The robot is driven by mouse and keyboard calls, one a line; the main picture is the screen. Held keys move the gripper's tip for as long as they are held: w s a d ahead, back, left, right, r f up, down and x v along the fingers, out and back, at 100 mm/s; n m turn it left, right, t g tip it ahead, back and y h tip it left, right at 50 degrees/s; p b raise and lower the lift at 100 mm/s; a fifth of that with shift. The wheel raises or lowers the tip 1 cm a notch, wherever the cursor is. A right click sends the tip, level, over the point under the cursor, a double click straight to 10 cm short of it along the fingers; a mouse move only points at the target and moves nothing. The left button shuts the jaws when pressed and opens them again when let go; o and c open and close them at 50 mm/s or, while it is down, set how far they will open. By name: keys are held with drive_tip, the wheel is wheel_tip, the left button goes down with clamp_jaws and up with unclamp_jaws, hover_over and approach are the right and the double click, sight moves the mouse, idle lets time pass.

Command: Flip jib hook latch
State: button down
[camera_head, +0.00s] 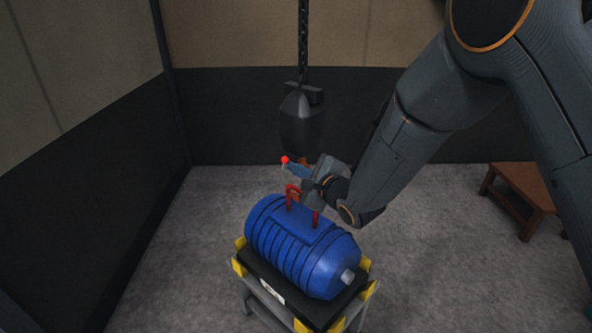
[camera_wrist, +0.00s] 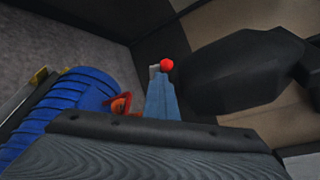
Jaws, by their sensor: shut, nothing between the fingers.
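A black hook block (camera_head: 303,118) hangs on a chain; in the wrist view it is the large dark body (camera_wrist: 240,70) at the right. A bit of orange, likely the hook (camera_head: 304,160), shows below it, mostly hidden by my gripper (camera_head: 290,169). A red ball (camera_head: 285,160) sits at my fingertips, also in the wrist view (camera_wrist: 166,64); it may be the latch's knob, and contact cannot be told. My gripper is shut and empty, its blue-grey fingers (camera_wrist: 160,98) pointing at the ball. The latch itself is not clearly visible.
A blue ribbed drum-like casting (camera_head: 300,250) with red lifting loops (camera_head: 291,196) lies just below my gripper on a stand with yellow corners (camera_head: 239,267). A brown wooden table (camera_head: 525,190) stands at right. Open floor (camera_head: 420,270) lies between.

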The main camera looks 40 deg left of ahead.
drive_tip(key=shift+r, duration=0.15)
drive_tip(key=d+b, duration=0.3)
drive_tip(key=d, duration=0.8)
drive_tip(key=shift+d+f, duration=0.2)
drive_tip(key=shift+d, duration=0.15)
